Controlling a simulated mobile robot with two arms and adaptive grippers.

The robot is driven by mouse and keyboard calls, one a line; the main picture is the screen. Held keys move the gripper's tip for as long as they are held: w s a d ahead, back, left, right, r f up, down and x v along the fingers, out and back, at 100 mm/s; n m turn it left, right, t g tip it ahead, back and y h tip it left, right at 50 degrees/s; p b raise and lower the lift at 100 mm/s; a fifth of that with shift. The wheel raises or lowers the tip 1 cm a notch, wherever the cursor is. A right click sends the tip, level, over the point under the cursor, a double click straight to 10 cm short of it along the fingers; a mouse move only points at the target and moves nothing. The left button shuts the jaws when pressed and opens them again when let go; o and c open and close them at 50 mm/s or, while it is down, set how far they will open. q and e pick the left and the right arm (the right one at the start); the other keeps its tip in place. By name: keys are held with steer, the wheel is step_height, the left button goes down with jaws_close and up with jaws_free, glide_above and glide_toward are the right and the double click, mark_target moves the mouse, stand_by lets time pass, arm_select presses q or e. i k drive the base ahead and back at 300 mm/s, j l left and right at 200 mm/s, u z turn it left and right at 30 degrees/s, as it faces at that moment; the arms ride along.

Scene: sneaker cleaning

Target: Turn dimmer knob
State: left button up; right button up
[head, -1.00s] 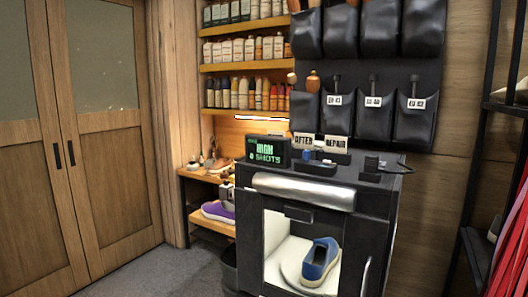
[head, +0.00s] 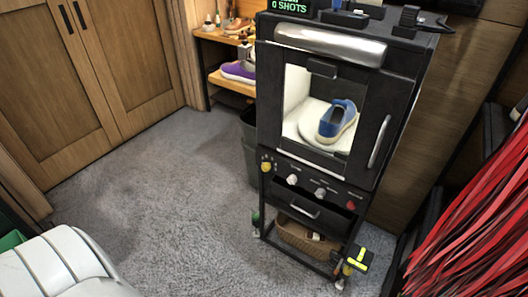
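A black cabinet (head: 271,110) stands right of centre in the head view. A row of controls on the panel below its window includes a yellow knob (head: 266,167), two pale knobs (head: 292,179) (head: 320,193) and a red one (head: 351,204). Their labels are too small to read, so I cannot tell which is the dimmer knob. A blue sneaker (head: 336,119) sits on a round white plate (head: 309,124) inside the lit chamber. Neither of my grippers is in view, and nothing touches the controls.
Grey carpet (head: 170,200) lies open in front of the cabinet. A dark bin (head: 249,140) stands at its left side, and a wicker basket (head: 305,243) sits beneath it. Red strips (head: 470,215) hang at the right. Wooden doors (head: 100,60) are at the left.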

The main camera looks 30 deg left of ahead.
mark_target(266, 167)
steer(key=j, duration=0.65)
steer(key=i+j, duration=0.15)
steer(key=j, duration=0.55)
steer(key=j+z, duration=0.1)
steer(key=j, duration=0.55)
steer(key=i, duration=0.05)
